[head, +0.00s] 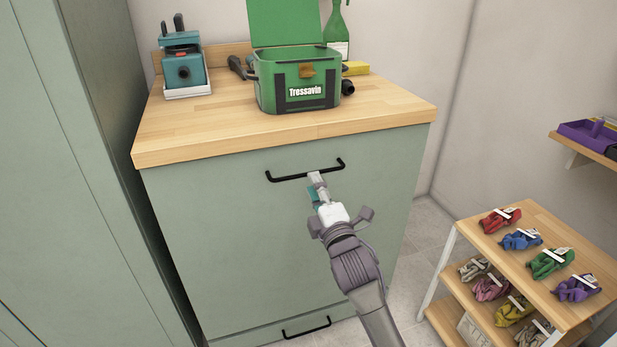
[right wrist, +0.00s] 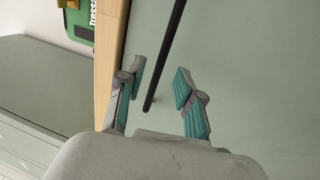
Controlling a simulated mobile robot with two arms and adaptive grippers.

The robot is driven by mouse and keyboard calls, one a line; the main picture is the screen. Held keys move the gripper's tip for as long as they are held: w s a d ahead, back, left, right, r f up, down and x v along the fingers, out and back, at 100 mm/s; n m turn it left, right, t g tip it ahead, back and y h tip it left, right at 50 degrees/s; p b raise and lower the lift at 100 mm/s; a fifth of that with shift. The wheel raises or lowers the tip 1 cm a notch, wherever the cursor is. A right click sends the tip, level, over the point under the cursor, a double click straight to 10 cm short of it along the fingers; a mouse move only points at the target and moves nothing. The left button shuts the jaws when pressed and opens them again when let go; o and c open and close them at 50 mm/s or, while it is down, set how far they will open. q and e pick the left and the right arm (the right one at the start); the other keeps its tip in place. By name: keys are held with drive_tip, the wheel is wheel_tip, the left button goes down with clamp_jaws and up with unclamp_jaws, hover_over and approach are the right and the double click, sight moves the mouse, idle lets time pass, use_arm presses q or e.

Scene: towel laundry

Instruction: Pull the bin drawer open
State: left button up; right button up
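The bin drawer (head: 250,240) is a tall pale green front under a wooden worktop, and it looks shut. Its black bar handle (head: 290,178) runs across near the top. My right gripper (head: 317,180) is at the handle's right half. In the right wrist view my right gripper (right wrist: 162,82) has its two teal-padded fingers apart. The black handle (right wrist: 168,55) shows in the gap between them, with clear space on the side of the right finger. I cannot tell whether the fingers touch the bar. My left gripper is not in view.
On the worktop (head: 390,103) stand an open green box (head: 268,95), a teal device (head: 184,70) and a green spray bottle (head: 336,25). A lower black handle (head: 307,327) sits near the floor. A shelf rack (head: 540,225) with colored bundles stands right; a tall green cabinet (head: 75,120) stands left.

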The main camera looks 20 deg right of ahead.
drive_tip(key=shift+w+a+r, duration=0.1)
drive_tip(key=shift+w+r, duration=0.15)
drive_tip(key=shift+w, duration=0.9)
drive_tip(key=shift+w+r, duration=0.2)
drive_tip(key=shift+w, duration=0.95)
clamp_jaws()
